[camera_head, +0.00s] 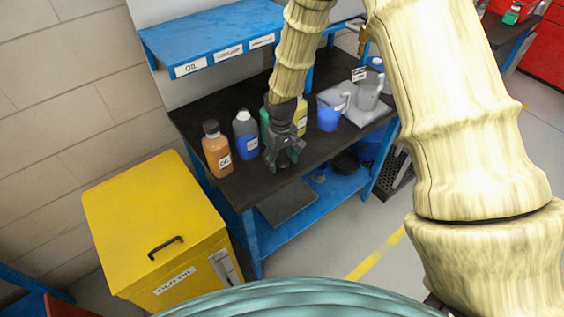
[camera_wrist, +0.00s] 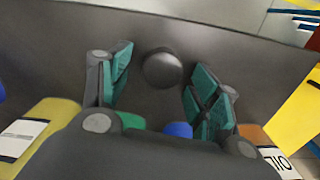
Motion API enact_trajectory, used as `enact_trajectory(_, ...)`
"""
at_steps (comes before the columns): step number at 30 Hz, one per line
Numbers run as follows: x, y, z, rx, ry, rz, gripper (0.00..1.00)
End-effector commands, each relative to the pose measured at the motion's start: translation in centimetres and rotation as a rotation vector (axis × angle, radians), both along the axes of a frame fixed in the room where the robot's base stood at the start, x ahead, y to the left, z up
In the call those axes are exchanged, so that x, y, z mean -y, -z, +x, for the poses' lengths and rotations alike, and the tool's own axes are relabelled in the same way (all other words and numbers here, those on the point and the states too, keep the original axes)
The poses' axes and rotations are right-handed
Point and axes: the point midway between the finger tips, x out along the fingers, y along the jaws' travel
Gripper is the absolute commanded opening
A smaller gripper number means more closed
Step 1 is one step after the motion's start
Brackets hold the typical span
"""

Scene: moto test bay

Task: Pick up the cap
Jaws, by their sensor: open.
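The cap (camera_wrist: 162,68) is a small dark round piece on the dark bench top, seen in the wrist view just beyond and between my fingertips. My gripper (camera_wrist: 158,88) is open, with a green-padded finger on each side and nothing between the pads. In the head view my gripper (camera_head: 284,163) points down over the front part of the bench, in front of the bottles. The cap is hard to make out there against the dark fingers and bench.
An orange bottle (camera_head: 216,150) and a blue-labelled bottle (camera_head: 246,136) stand left of my gripper. Green and yellow (camera_head: 301,116) bottles stand behind it. A blue jug (camera_head: 329,114) is to the right, beside a grey tray (camera_head: 346,118). A yellow bin (camera_head: 140,215) stands left of the bench (camera_head: 230,189).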

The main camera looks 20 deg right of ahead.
Motion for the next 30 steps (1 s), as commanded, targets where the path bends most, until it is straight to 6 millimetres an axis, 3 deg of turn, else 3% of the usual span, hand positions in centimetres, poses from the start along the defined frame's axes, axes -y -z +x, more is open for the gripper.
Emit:
enact_trajectory(10, 0.00, 0.40, -0.02, 0.001, 0.000, 0.000, 0.62)
enact_trajectory(17, 0.00, 0.39, -0.02, 0.001, 0.000, 0.000, 0.27)
enact_trajectory(30, 0.01, 0.14, 0.02, 0.002, 0.000, 0.000, 0.27)
